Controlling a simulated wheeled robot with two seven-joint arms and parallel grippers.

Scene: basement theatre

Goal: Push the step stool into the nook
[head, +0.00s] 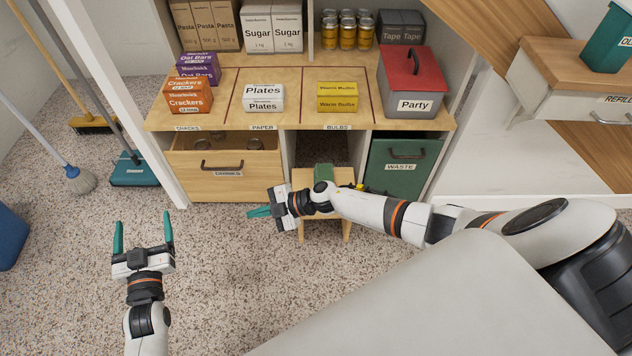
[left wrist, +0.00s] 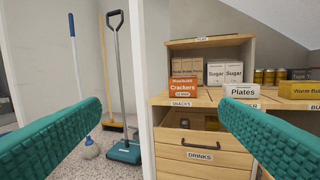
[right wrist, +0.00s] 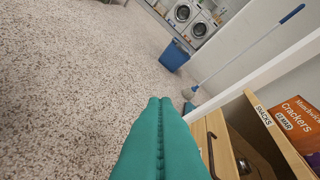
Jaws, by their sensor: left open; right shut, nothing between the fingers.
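The light-wood step stool (head: 302,179) stands on the carpet in front of the nook (head: 318,149), the dark gap under the counter between the drinks drawer and the waste bin. My left gripper (head: 143,220) is open and empty above the carpet at left, apart from the stool.
The drinks drawer (head: 222,183) left of the nook stands open. The green waste bin (head: 400,168) is on its right. A white post (head: 140,110), a teal sweeper (head: 135,172) and a mop (head: 80,180) stand at left. The carpet in front is clear.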

